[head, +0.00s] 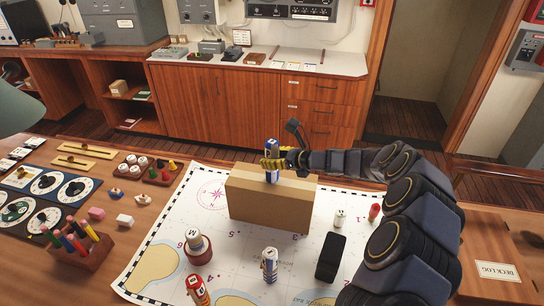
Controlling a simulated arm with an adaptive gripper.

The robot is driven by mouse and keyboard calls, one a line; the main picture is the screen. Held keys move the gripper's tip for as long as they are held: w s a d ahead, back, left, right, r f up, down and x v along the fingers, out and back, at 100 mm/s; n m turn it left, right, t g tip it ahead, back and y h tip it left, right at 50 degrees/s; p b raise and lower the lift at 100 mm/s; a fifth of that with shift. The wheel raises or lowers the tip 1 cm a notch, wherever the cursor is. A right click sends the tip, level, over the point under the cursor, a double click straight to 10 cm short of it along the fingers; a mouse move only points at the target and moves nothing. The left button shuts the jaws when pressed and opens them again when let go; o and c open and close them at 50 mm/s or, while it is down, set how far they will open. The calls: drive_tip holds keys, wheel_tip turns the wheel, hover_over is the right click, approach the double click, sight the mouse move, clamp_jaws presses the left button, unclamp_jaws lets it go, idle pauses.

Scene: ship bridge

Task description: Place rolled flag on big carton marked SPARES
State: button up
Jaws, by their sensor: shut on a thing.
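The rolled flag (271,148) is a small upright cylinder in blue and white. My gripper (275,163) has its yellow-tipped fingers around the flag's middle and is shut on it. The big carton (268,207) is a plain brown box on the chart; no SPARES mark can be read on the faces I see. The flag's lower end shows against the carton's top, near its middle. I cannot tell whether it touches the top or hangs just above it. My arm reaches in from the right.
On the chart (170,228) stand a blue-and-white roll (269,265), a red roll (197,290), a black block (330,257), a small white piece (340,217) and a round brown holder (198,252). A pen block (80,252) is at left. The carton's top is otherwise clear.

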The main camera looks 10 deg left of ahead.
drive_tip(key=o, duration=1)
drive_tip(key=shift+d+r, duration=0.2)
drive_tip(key=v, duration=1.2)
drive_tip(key=s+a+r+n+g+h, duration=0.2)
drive_tip(key=s+r+n+g, duration=0.15)
drive_tip(key=s+n, duration=0.5)
drive_tip(key=s+a+r+n+g+h, duration=0.15)
drive_tip(key=s+r+n+g, duration=0.35)
drive_tip(key=s, duration=0.7)
drive_tip(key=s+d+f+n+h, duration=0.1)
drive_tip(key=s+d+n+h, duration=0.2)
drive_tip(key=s+d, duration=0.2)
drive_tip(key=s+d+f+n+t+h, duration=0.1)
drive_tip(key=s+d+n+h, duration=0.2)
drive_tip(key=s+d, duration=0.2)
drive_tip(key=s+d+f+n+h, duration=0.2)
drive_tip(key=s+d+n+h, duration=0.1)
drive_tip(key=s+d, duration=0.3)
drive_tip(key=shift+s, duration=1.05)
